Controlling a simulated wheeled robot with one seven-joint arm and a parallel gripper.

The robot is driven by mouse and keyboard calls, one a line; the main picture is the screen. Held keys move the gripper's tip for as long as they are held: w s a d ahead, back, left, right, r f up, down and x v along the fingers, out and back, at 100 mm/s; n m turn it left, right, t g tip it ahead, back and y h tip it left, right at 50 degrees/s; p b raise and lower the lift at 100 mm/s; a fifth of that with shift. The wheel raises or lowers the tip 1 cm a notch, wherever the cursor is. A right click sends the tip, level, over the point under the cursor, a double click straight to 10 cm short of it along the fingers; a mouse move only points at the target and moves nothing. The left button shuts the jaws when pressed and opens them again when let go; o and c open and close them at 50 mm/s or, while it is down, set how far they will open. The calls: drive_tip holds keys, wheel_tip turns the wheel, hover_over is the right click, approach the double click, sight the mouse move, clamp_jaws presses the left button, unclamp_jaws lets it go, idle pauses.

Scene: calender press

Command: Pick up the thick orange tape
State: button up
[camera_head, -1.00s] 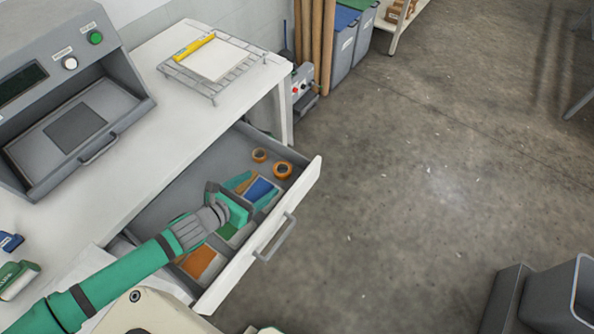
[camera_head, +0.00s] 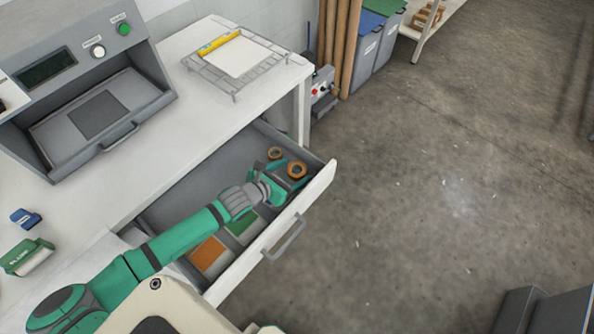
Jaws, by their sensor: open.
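Two rolls of orange-brown tape lie in the far right end of the open drawer. The nearer, larger and thicker-looking orange tape (camera_head: 297,170) is close to the drawer front. A smaller, paler tape roll (camera_head: 275,153) lies behind it. My gripper (camera_head: 280,175) is over the drawer with its fingers reaching toward the rolls. It is open, with its tips near the thick orange tape; whether they touch it cannot be told.
The open drawer (camera_head: 325,182) has a white front with a grey handle (camera_head: 286,240). Orange (camera_head: 208,254) and green (camera_head: 241,222) pieces lie in its compartments. The white worktop (camera_head: 235,105) overhangs the drawer's back. A wire rack (camera_head: 222,82) and a grey press (camera_head: 80,150) stand on it.

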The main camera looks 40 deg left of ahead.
drive_tip(key=shift+w+f, duration=0.1)
drive_tip(key=shift+w, duration=0.05)
drive_tip(key=c, duration=1.1)
drive_tip(key=shift+c, duration=0.2)
